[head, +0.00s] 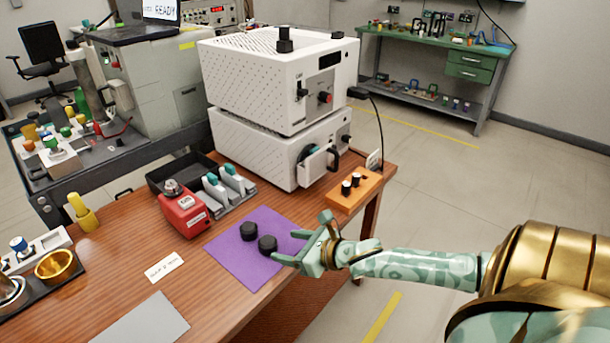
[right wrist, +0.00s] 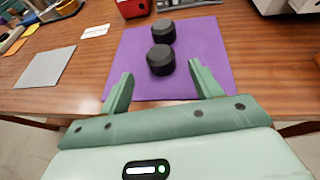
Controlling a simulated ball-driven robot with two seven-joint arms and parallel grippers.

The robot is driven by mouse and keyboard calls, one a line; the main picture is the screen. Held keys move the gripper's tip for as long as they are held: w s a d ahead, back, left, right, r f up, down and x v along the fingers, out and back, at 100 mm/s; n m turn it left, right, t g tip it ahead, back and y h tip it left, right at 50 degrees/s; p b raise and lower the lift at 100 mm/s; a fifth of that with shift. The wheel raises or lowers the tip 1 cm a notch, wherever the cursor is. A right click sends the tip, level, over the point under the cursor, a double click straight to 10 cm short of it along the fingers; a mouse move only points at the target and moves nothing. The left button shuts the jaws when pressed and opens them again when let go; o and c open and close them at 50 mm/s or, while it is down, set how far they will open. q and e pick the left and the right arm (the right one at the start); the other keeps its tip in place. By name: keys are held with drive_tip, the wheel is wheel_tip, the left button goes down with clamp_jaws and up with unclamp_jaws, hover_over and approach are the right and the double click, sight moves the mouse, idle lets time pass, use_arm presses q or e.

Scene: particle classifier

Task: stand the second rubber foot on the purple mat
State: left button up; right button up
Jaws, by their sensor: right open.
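The purple mat (head: 232,264) lies on the wooden table near its front right edge. Two black rubber feet stand on it: one further back (head: 249,231) and one nearer my gripper (head: 267,245). In the right wrist view the far foot (right wrist: 164,31) and the near foot (right wrist: 161,60) stand close together on the mat (right wrist: 213,49). My right gripper (head: 301,240) is open and empty. Its fingers (right wrist: 157,80) reach over the mat's edge, with the near foot just beyond the fingertips and between their lines. My left gripper is not in view.
An orange block (head: 342,200) with black pieces on it sits at the table's right edge. A red device (head: 184,213) stands behind the mat. White stacked instruments (head: 262,144) stand at the back. A grey sheet (head: 140,321) lies at the front left.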

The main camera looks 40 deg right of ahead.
drive_tip(key=shift+p+v, duration=0.5)
drive_tip(key=shift+v, duration=1.5)
drive_tip(key=s+d+f+m+g+h, duration=0.25)
drive_tip(key=s+f+m, duration=0.5)
drive_tip(key=f, duration=0.45)
drive_tip(key=s+d+f+m+g+h, duration=0.25)
drive_tip(key=s+f+m, duration=0.35)
drive_tip(key=f+m, duration=0.45)
drive_tip(key=s+a+f+m+g, duration=0.3)
drive_tip(key=s+a+f+m, duration=0.2)
drive_tip(key=s, duration=0.6)
drive_tip(key=s+a+f+m+g+y, duration=0.1)
drive_tip(key=s+a+f+m, duration=0.4)
drive_tip(key=s, duration=0.6)
drive_tip(key=s+a+f+m+g+y, duration=0.1)
drive_tip(key=s+a+f+m+g, duration=0.3)
drive_tip(key=s+f+m, duration=0.3)
drive_tip(key=s+a+f, duration=0.1)
drive_tip(key=s, duration=0.3)
drive_tip(key=shift+a+g, duration=0.3)
drive_tip(key=shift+a, duration=0.1)
